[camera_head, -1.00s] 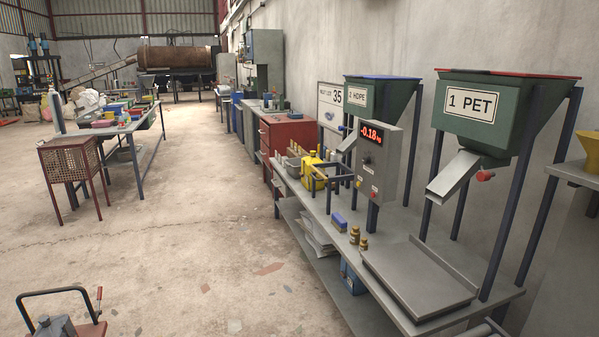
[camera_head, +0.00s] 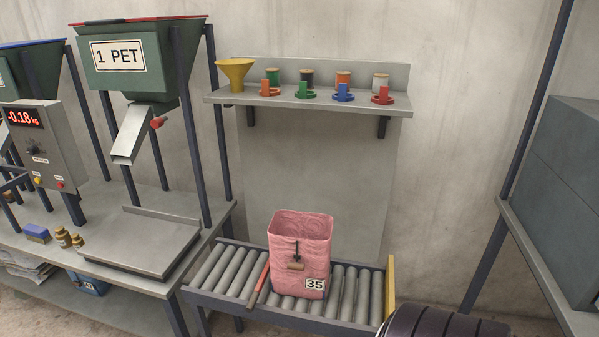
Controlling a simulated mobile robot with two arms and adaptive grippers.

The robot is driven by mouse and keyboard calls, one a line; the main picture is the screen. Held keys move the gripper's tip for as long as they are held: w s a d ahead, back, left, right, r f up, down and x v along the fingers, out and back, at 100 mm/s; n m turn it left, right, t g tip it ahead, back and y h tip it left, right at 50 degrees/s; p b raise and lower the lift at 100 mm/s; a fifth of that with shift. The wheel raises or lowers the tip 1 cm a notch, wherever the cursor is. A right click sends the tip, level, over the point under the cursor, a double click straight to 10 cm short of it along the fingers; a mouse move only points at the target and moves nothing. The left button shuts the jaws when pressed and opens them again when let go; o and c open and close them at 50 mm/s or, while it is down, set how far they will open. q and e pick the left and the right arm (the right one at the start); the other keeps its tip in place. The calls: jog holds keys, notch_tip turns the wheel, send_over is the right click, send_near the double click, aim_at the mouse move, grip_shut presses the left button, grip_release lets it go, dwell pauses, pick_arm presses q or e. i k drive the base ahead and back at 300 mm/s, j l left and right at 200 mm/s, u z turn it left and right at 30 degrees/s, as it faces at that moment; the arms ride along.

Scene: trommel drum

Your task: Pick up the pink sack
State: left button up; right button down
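The pink sack (camera_head: 301,240) stands upright and open-topped on a short roller conveyor (camera_head: 220,270) in the lower middle of the head view. A tag with the number 35 (camera_head: 315,285) is on its lower right front, and a small brown wooden piece hangs on a dark cord at its front. A red-handled tool (camera_head: 260,284) leans or lies along the rollers just left of the sack. Neither of my grippers is in view.
A steel bench with a flat scale pan (camera_head: 150,240) stands left, under the 1 PET hopper (camera_head: 140,60). A wall shelf (camera_head: 310,101) with a yellow funnel (camera_head: 235,73) and spools is behind. A dark ribbed cylinder (camera_head: 440,322) is at bottom right. A grey cabinet (camera_head: 560,200) stands right.

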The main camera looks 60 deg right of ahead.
aim_at(313, 231)
jog(key=l+z, duration=0.1)
jog(key=z, duration=1.65)
